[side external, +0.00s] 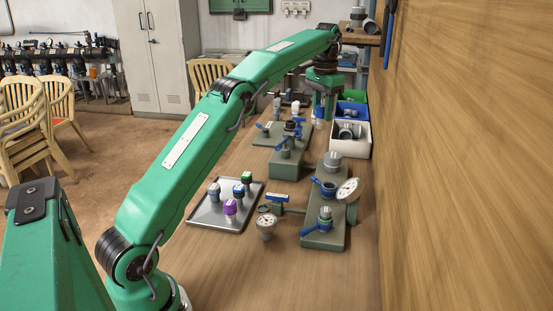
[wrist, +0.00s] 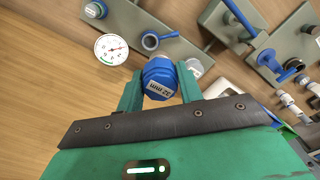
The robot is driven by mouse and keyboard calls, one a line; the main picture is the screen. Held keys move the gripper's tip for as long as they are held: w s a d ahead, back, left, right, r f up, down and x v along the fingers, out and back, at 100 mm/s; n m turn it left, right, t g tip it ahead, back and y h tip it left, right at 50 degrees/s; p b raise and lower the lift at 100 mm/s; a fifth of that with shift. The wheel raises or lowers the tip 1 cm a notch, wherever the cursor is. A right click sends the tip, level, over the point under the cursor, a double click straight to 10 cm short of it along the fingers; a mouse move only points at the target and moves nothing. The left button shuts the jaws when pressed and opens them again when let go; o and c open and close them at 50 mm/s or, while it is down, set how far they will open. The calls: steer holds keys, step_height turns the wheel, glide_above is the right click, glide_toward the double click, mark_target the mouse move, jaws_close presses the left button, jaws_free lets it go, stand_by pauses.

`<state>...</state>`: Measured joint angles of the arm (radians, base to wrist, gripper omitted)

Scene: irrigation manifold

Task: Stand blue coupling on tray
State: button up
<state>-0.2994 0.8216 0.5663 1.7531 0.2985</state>
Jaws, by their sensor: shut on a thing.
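My gripper (side external: 323,112) is at the far end of the bench, in front of the blue bin. In the wrist view, my gripper (wrist: 159,76) is shut on the blue coupling (wrist: 160,85), with one finger on each side of it. The coupling's label reads 32 mm and faces the camera. In the side view the fingers and arm partly hide it. The grey metal tray (side external: 204,216) lies at the near left of the bench, well away from my gripper. Several small couplings with blue, green and purple parts stand on it.
Olive manifold blocks with blue-handled valves (side external: 287,168) fill the middle of the bench. A white bin (side external: 362,147) holds grey fittings. The wooden wall (side external: 470,140) borders the right side.

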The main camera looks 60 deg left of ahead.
steer(key=s+a, duration=0.6)
steer(key=s, duration=0.3)
steer(key=s+a, duration=0.5)
steer(key=s, duration=0.5)
step_height(320, 180, down, 14)
steer(key=shift+a, duration=0.15)
steer(key=shift+s+a+f, duration=0.1)
steer(key=shift+f, duration=0.05)
steer(key=s+a+f, duration=0.3)
steer(key=a+f, duration=0.4)
steer(key=a, duration=0.4)
steer(key=shift+s, duration=0.35)
steer(key=shift+f, duration=1.95)
steer(key=shift+f, duration=0.1)
